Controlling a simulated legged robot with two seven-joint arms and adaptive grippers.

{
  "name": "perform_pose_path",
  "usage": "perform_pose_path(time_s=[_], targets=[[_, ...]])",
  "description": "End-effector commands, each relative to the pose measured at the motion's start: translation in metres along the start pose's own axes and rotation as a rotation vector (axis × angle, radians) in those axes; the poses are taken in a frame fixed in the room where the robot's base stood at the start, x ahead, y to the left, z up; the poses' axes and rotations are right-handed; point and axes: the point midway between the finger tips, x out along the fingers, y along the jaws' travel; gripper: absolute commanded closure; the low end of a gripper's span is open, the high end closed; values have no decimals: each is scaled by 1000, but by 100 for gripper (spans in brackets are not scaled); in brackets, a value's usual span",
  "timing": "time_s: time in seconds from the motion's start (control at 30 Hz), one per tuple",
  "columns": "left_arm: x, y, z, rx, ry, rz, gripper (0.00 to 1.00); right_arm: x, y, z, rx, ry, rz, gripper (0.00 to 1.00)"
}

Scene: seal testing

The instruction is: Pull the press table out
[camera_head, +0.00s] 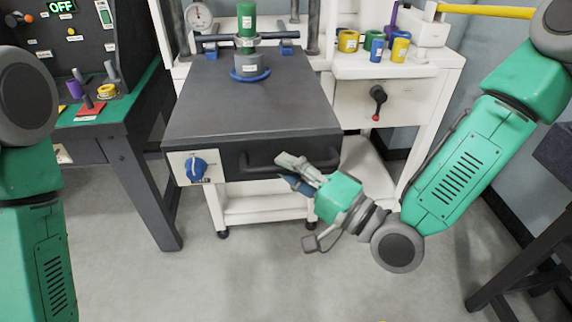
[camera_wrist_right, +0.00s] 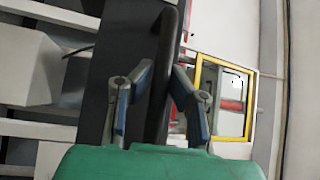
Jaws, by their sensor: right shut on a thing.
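The press table (camera_head: 250,100) is a dark grey slab in the middle of the head view, standing forward of the white press frame. Its front face carries a dark bar handle (camera_head: 262,164) and a blue knob (camera_head: 196,168) on a white plate. My right gripper (camera_head: 289,168) is at the right part of the handle, shut on it. In the right wrist view the handle (camera_wrist_right: 168,85) passes between the two fingers. My left arm shows at the left edge of the head view, but its gripper is out of view.
A grey cylinder with a blue ring (camera_head: 250,70) stands on the table, below a green cylinder (camera_head: 246,18). Several coloured rings sit on the white side shelf (camera_head: 400,70). A green-topped bench (camera_head: 130,105) stands close on the left. The floor (camera_head: 250,275) in front is clear.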

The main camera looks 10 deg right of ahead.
Motion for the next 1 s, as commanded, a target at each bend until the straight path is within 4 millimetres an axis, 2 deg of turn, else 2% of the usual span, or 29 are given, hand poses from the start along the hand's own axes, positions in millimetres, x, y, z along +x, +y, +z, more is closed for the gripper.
perform_pose_path(time_s=[0.03,0.07,0.1,0.13,0.43,0.57,0.67,1.0], targets=[[1,0,0,0,0,0,66,-5,8,7,8,-17,25,100],[1,0,0,0,0,0,66,-5,8,7,8,-17,25,100],[1,0,0,0,0,0,66,-6,8,7,8,-17,25,77],[1,0,0,0,0,0,66,-5,8,7,8,-17,24,67],[0,0,0,0,1,0,66,-3,4,4,5,-11,13,66],[0,0,2,0,2,0,66,-11,4,4,7,-11,13,66],[-1,0,2,0,2,0,66,-27,3,3,8,-9,14,66],[-1,0,2,0,2,0,66,-99,4,2,9,-9,18,66]])
